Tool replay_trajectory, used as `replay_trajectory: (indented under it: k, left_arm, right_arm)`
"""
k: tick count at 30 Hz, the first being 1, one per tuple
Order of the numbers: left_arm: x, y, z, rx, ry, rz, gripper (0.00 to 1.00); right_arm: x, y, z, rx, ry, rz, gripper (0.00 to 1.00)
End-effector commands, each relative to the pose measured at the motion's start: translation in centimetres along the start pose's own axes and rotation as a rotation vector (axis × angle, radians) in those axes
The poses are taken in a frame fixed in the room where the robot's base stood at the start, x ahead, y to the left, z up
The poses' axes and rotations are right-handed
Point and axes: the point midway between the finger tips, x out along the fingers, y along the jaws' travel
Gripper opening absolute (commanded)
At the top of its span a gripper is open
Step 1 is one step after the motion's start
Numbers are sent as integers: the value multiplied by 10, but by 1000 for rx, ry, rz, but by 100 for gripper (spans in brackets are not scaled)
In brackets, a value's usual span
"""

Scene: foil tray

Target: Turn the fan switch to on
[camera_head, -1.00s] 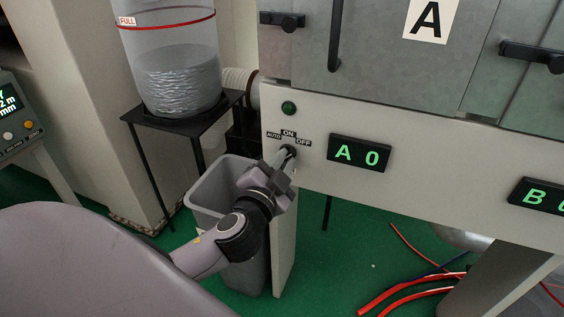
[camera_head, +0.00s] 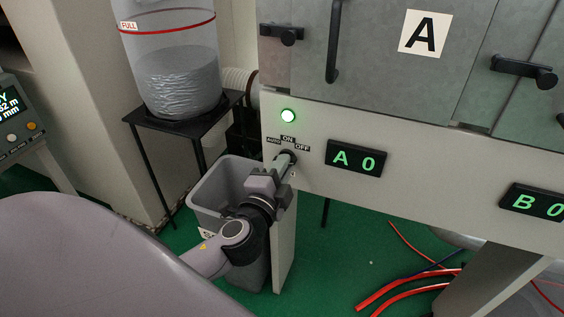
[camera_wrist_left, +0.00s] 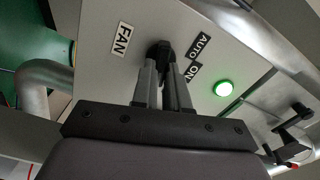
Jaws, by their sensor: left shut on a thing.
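The fan switch (camera_head: 289,156) is a black knob on the pale front panel, below the AUTO, ON and OFF labels. In the left wrist view the knob (camera_wrist_left: 160,50) sits between the fingertips, beside the FAN label (camera_wrist_left: 122,40) and the AUTO and ON labels. My left gripper (camera_head: 284,162) is shut on the knob, which its fingers partly hide. It also shows in the left wrist view (camera_wrist_left: 164,66). The round green lamp (camera_head: 288,116) above the switch is lit bright, also in the left wrist view (camera_wrist_left: 223,88). My right gripper is not in view.
A grey bin (camera_head: 213,188) stands under the panel beside my left arm. A clear container (camera_head: 178,78) of grey material rests on a black stand (camera_head: 196,130). Displays A 0 (camera_head: 356,158) and B 0 (camera_head: 532,202) are on the panel. Red hoses (camera_head: 400,296) lie on the green floor.

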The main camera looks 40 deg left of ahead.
Motion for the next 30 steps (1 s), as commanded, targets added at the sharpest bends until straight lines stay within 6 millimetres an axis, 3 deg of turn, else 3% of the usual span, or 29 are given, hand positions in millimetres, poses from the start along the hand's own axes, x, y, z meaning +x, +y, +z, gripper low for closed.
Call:
replay_trajectory:
  k: [12,30]
  left_arm:
    - [0,1,0,235,-1,1,0]
    - [0,2,0,281,-1,1,0]
  right_arm:
    - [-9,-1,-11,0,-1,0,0]
    - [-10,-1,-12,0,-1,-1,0]
